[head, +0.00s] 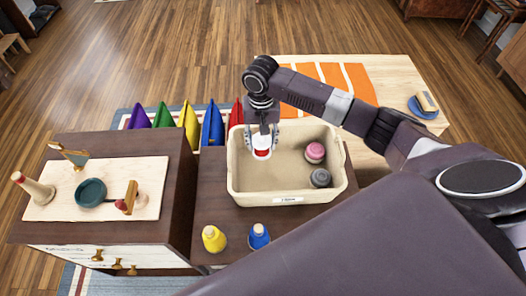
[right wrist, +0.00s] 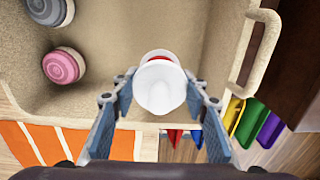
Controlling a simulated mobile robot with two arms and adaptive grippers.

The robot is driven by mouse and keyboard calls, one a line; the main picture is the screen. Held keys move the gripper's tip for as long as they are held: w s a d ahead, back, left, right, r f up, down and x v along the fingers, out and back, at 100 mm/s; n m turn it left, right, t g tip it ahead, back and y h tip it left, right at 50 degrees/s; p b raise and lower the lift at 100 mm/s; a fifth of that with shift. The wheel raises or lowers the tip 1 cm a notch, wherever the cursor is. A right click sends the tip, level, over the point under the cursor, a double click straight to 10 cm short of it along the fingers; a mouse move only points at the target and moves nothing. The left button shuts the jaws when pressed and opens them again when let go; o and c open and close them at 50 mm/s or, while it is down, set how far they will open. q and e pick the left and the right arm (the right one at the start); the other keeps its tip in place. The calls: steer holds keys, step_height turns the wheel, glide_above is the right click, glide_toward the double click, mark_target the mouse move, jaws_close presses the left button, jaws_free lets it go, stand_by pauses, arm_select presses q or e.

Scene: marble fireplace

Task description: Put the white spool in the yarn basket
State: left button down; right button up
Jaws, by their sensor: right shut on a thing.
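The yarn basket (head: 240,188) is a beige rectangular bin with a label on its front, standing on a dark wooden top. My right gripper (head: 262,137) points down inside the left part of the basket. It is shut on the white spool (head: 262,142), which has white ends and a red band. In the right wrist view, the white spool (right wrist: 160,88) sits between the two fingers, and the basket floor (right wrist: 120,45) shows behind it. I cannot tell whether the spool touches the floor. My left gripper is not in view.
A pink spool (head: 315,152) and a grey spool (head: 320,178) lie in the basket's right part. A yellow bottle (head: 213,239) and a blue bottle (head: 259,237) stand in front. Several coloured cones, including a green one (head: 162,115), stand behind at left.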

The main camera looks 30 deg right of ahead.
mark_target(261, 153)
step_height(261, 153, down, 3)
steer(key=shift+r, duration=0.1)
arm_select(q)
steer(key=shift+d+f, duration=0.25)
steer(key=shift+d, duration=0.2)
arm_select(e)
steer(key=shift+f, duration=2)
steer(key=shift+f, duration=0.1)
steer(key=o, duration=1.2)
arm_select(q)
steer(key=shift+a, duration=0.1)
arm_select(e)
steer(key=shift+r, duration=0.45)
step_height(261, 153, up, 11)
steer(key=shift+r, duration=0.2)
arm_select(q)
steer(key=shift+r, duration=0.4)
